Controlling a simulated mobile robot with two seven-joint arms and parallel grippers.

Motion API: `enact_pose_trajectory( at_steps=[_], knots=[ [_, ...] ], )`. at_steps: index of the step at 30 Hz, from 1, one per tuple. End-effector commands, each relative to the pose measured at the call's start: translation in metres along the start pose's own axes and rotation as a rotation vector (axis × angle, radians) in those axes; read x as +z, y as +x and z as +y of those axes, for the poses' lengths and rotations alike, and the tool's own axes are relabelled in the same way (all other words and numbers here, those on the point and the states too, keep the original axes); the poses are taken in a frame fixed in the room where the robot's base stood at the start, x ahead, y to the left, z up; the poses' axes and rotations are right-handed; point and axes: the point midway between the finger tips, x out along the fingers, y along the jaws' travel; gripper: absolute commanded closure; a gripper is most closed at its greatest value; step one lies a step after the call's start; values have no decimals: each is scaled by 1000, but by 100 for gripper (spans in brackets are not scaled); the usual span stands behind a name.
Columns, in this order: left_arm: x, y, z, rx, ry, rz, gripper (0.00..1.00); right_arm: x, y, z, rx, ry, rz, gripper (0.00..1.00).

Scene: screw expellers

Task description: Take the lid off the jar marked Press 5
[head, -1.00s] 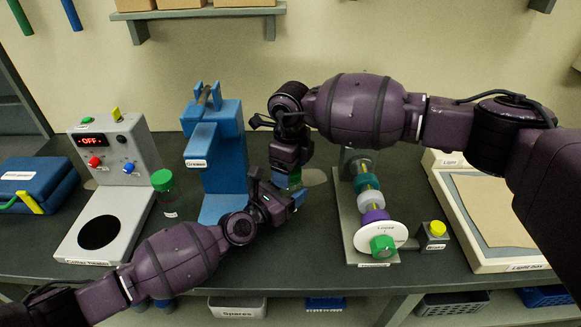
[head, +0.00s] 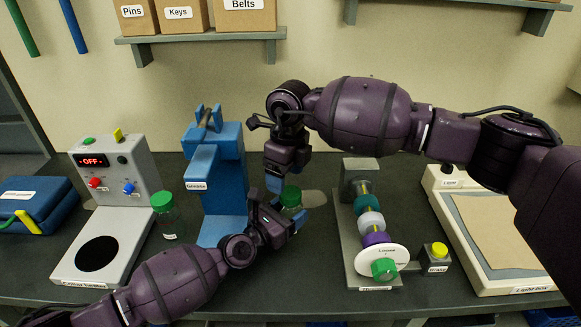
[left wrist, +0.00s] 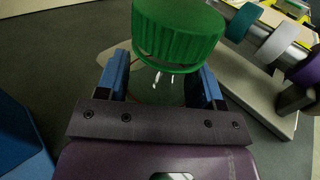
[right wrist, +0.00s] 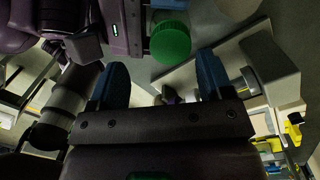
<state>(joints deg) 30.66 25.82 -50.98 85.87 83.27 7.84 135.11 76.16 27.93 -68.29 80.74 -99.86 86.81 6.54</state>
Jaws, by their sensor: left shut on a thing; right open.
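In the left wrist view my left gripper (left wrist: 165,88) is shut around the glass body just below the green lid (left wrist: 180,32). The lid is on the jar. My right gripper (head: 277,184) is open and empty, just above and left of this lid. In the right wrist view the lid (right wrist: 171,42) shows beyond the open fingers (right wrist: 160,82). I cannot read a label on the held jar.
A second green-lidded jar (head: 166,215) stands beside the grey tester (head: 120,215); its label is unreadable. The blue grease press (head: 215,180) stands left of the grippers. A shaft stand with coloured rings (head: 368,225) and a light box (head: 500,230) stand to the right.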

Motion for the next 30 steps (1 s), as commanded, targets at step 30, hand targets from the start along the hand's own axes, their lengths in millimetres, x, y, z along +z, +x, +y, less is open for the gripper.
enact_pose_trajectory(
  at_steps=[30],
  knots=[
    [0, 0, 0, 0, 0, 0, 100, -8, 12, -9, -52, 647, 27, 27]
  ],
)
